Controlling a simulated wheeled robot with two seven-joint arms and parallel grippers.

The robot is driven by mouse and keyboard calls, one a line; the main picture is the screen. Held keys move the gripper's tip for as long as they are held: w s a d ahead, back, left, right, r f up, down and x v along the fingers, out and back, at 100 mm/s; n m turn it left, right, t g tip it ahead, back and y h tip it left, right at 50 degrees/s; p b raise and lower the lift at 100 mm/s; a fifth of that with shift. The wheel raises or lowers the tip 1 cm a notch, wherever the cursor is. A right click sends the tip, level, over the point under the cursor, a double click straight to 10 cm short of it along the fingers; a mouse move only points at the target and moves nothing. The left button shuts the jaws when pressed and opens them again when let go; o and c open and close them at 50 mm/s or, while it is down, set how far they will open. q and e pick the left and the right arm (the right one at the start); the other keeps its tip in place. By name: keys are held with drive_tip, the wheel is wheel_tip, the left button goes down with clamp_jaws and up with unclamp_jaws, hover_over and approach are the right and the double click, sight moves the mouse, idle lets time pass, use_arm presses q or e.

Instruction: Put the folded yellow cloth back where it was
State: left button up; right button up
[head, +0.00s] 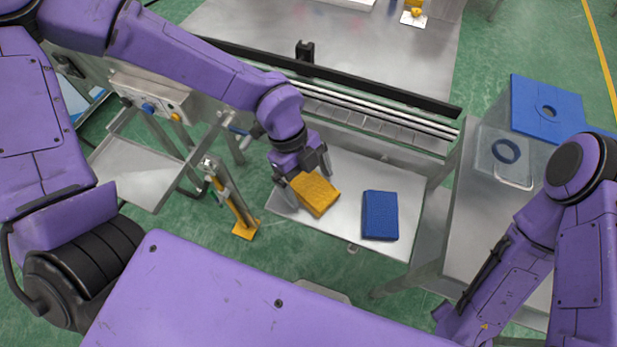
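The folded yellow cloth (317,194) is at the left part of a small metal shelf (345,170), turned at an angle to the shelf's edges. My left gripper (306,180) is at the cloth's far left end, pointing down, with one finger on either side of it. I cannot tell whether the fingers press on the cloth or whether it rests on the shelf. A folded blue cloth (380,215) lies flat on the shelf to the right, apart from the yellow one. My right arm is at the lower right; its gripper is not visible.
A rail with a black bar (340,80) runs behind the shelf. A yellow post (232,200) stands to the left, near a control box (150,100). Bare shelf lies behind the cloths.

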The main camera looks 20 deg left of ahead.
use_arm(q)
drive_tip(key=b+v, duration=0.1)
drive_tip(key=v, duration=1.1)
drive_tip(key=shift+r, duration=0.1)
